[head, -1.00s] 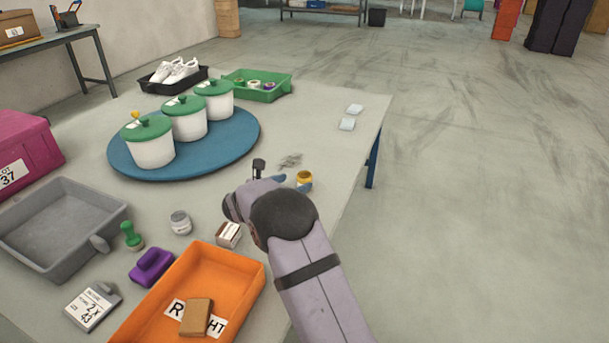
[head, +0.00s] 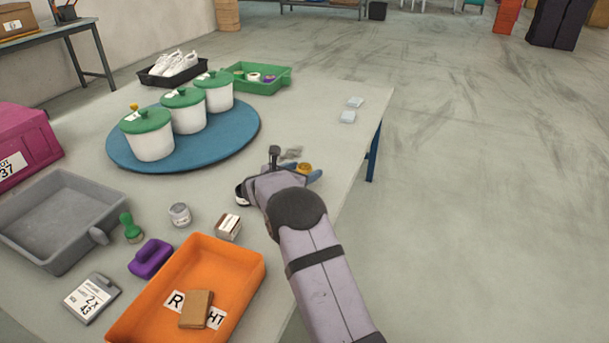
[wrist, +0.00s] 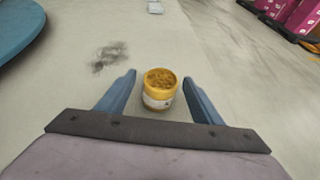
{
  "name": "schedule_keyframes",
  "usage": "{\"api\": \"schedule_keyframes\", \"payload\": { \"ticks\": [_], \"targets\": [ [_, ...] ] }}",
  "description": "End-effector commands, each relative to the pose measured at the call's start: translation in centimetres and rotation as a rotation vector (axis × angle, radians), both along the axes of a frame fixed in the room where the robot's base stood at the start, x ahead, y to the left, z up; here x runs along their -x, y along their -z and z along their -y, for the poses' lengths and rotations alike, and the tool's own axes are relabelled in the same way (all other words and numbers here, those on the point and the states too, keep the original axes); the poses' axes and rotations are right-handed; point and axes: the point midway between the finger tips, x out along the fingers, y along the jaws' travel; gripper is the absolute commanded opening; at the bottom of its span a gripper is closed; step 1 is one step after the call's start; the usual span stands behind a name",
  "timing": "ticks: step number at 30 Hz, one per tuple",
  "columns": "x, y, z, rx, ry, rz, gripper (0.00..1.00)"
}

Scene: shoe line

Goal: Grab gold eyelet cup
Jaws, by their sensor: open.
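The gold eyelet cup (wrist: 160,90) is a small round cup with a gold rim, a pale label and gold bits inside. It stands upright on the table. In the wrist view it sits between the two blue fingers of my gripper (wrist: 160,92), with a gap on each side. The fingers are open and nothing is held. In the head view my gripper (head: 298,167) is at the cup (head: 305,168), and my arm hides most of the cup.
A grey smudge-like patch (wrist: 108,57) lies on the table near the cup. A blue round board (head: 235,145) with several green-lidded white pots stands to the left. An orange tray (head: 253,268) and a small box (head: 229,227) are nearer. The table's right edge is close.

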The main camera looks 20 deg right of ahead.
Motion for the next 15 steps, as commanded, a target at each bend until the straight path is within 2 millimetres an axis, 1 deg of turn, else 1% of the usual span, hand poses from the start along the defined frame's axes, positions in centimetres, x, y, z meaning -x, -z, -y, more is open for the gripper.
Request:
{"api": "schedule_keyframes", "payload": {
  "ticks": [3,10,11,12,14,15],
  "targets": [
    [-0.32,0.25,0.50,0.000,0.001,0.000,0.60],
    [-0.36,0.23,0.52,0.000,0.000,0.000,0.60],
    [-0.36,0.23,0.52,0.000,0.000,0.000,0.55],
    [-0.35,0.23,0.51,0.000,0.000,0.000,0.46],
    [-0.35,0.23,0.51,0.000,0.001,0.000,0.31],
    [-0.35,0.21,0.51,0.000,0.001,0.000,0.22]
  ]
}}
